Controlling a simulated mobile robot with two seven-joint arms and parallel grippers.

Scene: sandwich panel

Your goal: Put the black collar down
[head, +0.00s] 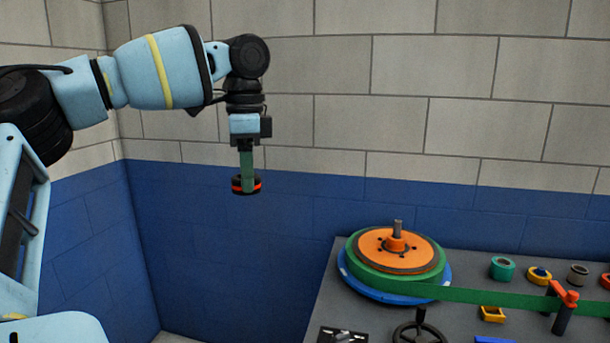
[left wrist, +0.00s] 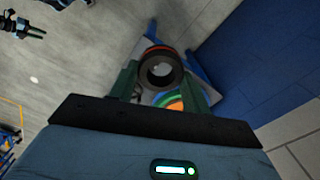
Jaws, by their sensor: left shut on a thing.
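The black collar (head: 246,190), a short ring with a red band, hangs at the tips of my left gripper (head: 247,176). The gripper points down with green fingers and is shut on the collar. In the left wrist view the collar (left wrist: 161,70) sits between the two fingers of the left gripper (left wrist: 163,82), its bore facing the camera. The collar is in the air, left of the table and apart from it. My right gripper does not show clearly in the head view; a dark gripper (left wrist: 28,27) shows small at the top left of the left wrist view.
The grey table (head: 465,268) at the lower right bears a blue and green turntable with an orange disc (head: 395,262) and upright spindle. A green strip (head: 480,295) runs right to a red-topped post (head: 562,308). Several small collars stand behind it. A wall is behind.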

